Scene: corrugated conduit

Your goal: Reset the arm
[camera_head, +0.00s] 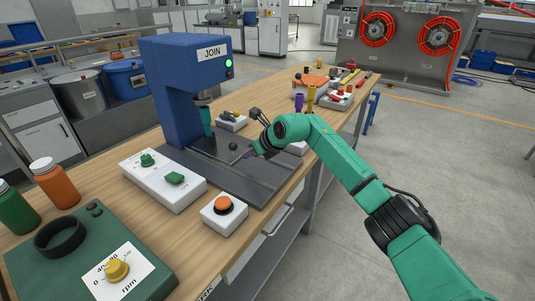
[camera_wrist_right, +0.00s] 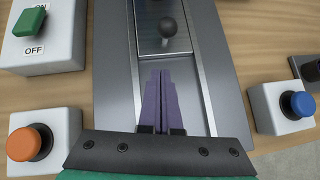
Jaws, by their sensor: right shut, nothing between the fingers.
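My right arm is green and reaches in from the lower right of the head view. Its gripper (camera_head: 252,154) is over the grey base of the blue JOIN machine (camera_head: 175,95). In the right wrist view the purple fingers of this gripper (camera_wrist_right: 160,76) are together with nothing between them. They point along the machine's track, below a dark round knob (camera_wrist_right: 168,27) on a plate. The knob also shows in the head view (camera_head: 233,146), just left of the gripper. My left gripper is in neither view.
A white ON/OFF box (camera_head: 163,179) and an orange button (camera_head: 224,204) stand in front of the machine. A blue button (camera_wrist_right: 298,104) is right of the track. A green rpm dial box (camera_head: 90,255) and bottles (camera_head: 54,184) are at left. Several small items crowd the table's far end.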

